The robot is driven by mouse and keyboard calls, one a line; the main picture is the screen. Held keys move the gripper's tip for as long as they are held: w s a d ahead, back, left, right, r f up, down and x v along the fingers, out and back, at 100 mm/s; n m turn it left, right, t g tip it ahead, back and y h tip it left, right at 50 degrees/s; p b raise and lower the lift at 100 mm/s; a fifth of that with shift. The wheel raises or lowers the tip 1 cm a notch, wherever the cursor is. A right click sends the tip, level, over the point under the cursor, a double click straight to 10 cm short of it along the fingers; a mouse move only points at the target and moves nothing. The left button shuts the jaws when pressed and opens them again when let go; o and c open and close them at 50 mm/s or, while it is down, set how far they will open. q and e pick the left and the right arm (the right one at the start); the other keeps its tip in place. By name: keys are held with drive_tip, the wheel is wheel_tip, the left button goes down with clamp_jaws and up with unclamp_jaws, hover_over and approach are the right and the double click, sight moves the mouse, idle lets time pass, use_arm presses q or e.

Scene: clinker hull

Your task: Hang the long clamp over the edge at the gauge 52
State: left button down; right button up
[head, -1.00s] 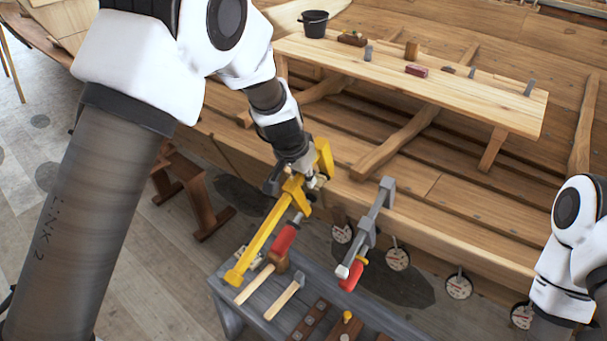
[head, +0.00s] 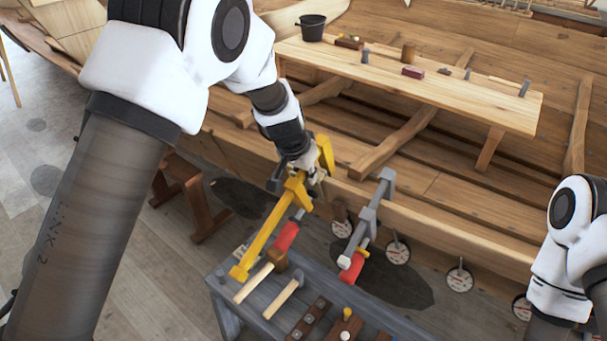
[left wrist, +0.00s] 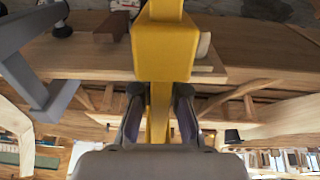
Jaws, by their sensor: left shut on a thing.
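My left gripper (head: 312,178) is shut on the long yellow clamp (head: 262,238). The clamp slants down to the left, with its red handle (head: 286,238) below the bar. Its upper jaw is near the hull plank's edge (head: 420,222); I cannot tell whether it touches. In the left wrist view the yellow bar (left wrist: 165,50) runs between my fingers (left wrist: 158,115). Round gauges hang below the plank, including one near the clamp (head: 342,228) and one further right (head: 397,252); their numbers are too small to read. My right gripper is out of view.
A grey clamp (head: 370,215) with a red handle stands close to the right of the yellow one, by the plank. A grey tool table (head: 222,283) with wooden-handled tools is below. A plank bench (head: 450,100) with a black bucket (head: 312,28) is behind.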

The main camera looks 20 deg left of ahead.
use_arm(q)
drive_tip(key=shift+s+d+f+g+b, duration=0.1)
drive_tip(key=shift+s+f+g+b, duration=0.1)
drive_tip(key=shift+s+f, duration=0.3)
drive_tip(key=shift+s+f+g+b, duration=0.1)
drive_tip(key=shift+s+f+b, duration=0.1)
drive_tip(key=shift+f, duration=0.5)
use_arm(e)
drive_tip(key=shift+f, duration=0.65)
use_arm(q)
drive_tip(key=c, duration=1.1)
unclamp_jaws()
drive_tip(key=shift+w, duration=0.15)
drive_tip(key=shift+w+d+f, duration=0.15)
drive_tip(key=shift+w+f, duration=0.15)
drive_tip(key=shift+w, duration=0.25)
drive_tip(key=shift+w+d+f, duration=0.15)
drive_tip(key=shift+w+f, duration=0.15)
drive_tip(key=shift+w, duration=0.25)
drive_tip(key=shift+s+a+r, duration=0.15)
drive_tip(key=shift+s+r, duration=0.25)
drive_tip(key=shift+r, duration=0.2)
drive_tip(key=v, duration=0.7)
drive_tip(key=shift+w, duration=0.15)
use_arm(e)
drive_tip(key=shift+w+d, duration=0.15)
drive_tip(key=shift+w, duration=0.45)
